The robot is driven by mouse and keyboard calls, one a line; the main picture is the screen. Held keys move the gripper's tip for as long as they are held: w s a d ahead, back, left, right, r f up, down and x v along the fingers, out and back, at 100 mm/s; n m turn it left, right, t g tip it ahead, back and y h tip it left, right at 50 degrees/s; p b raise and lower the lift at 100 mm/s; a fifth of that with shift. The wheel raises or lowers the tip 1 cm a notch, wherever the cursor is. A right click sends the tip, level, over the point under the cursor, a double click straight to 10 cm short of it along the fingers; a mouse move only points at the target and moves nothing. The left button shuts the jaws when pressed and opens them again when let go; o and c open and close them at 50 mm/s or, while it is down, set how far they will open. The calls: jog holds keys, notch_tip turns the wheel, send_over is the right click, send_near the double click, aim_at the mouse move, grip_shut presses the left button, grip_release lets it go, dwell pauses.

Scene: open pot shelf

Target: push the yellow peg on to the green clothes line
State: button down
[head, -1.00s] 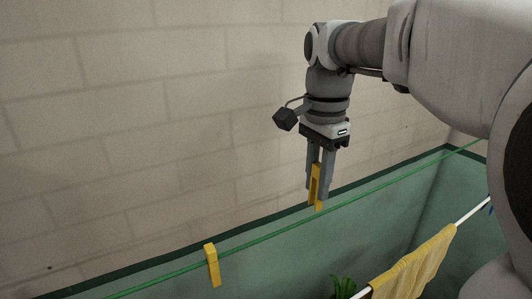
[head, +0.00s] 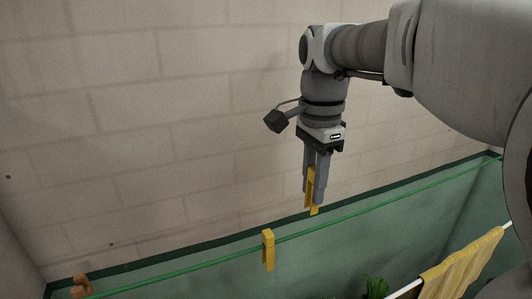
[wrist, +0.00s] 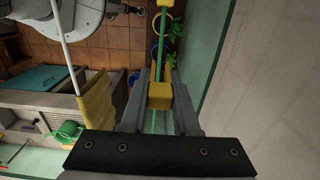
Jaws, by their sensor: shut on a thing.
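My gripper (head: 313,200) points down and is shut on a yellow peg (head: 311,182), whose lower end shows below the fingers. In the wrist view this peg (wrist: 160,95) sits between the two fingers, with the green clothes line (wrist: 161,60) running beneath it. In the head view the green clothes line (head: 365,208) passes just below the peg's lower end, with a small gap in the picture. Depth between them is hard to tell. Another yellow peg (head: 268,250) is clipped on the line to the left.
A white line (head: 405,289) with a yellow cloth (head: 462,262) hangs at the lower right. A brown peg-like thing (head: 82,286) is at the lower left end of the line. A brick wall (head: 180,130) stands behind. Green plants (head: 375,288) are low down.

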aim_at(308, 230)
jog(key=shift+f+b, duration=3.75)
jog(key=shift+f, duration=1.4)
jog(key=shift+f+b, duration=0.35)
jog(key=shift+f, duration=0.2)
jog(key=c, duration=0.6)
grip_release()
